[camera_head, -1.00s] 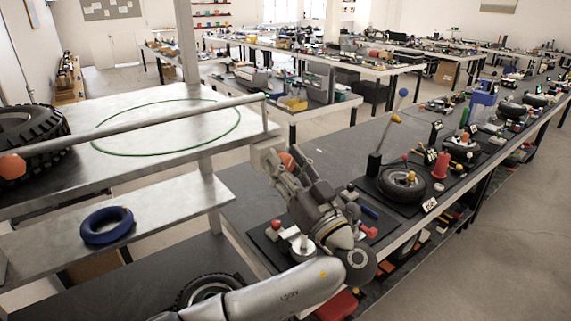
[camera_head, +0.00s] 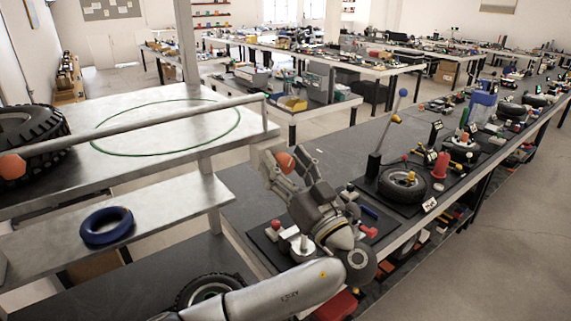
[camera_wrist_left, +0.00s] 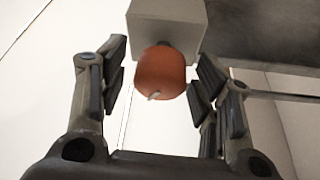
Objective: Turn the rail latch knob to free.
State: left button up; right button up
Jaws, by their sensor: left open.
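The rail latch knob is an orange ball with a small pale mark, and it shows in the head view (camera_head: 285,162) near the right end of the rail. In the left wrist view the knob (camera_wrist_left: 160,75) projects from a pale square block (camera_wrist_left: 166,22). My left gripper (camera_head: 291,160) is open around the knob. In the wrist view its fingers stand on either side of the knob, with a clear gap on the left and a smaller one on the right. The grey rail (camera_head: 150,118) runs along the front of the metal shelf. My right gripper is not in view.
Another orange knob (camera_head: 12,166) sits at the rail's left end. A blue ring (camera_head: 106,226) lies on the lower shelf, and a green hoop (camera_head: 238,122) on the upper one. The workbench right of my arm holds a wheel (camera_head: 402,183) and a red cone (camera_head: 441,165).

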pick_arm(q)
jog(key=v, duration=1.2)
jog(key=shift+w+a, duration=0.1)
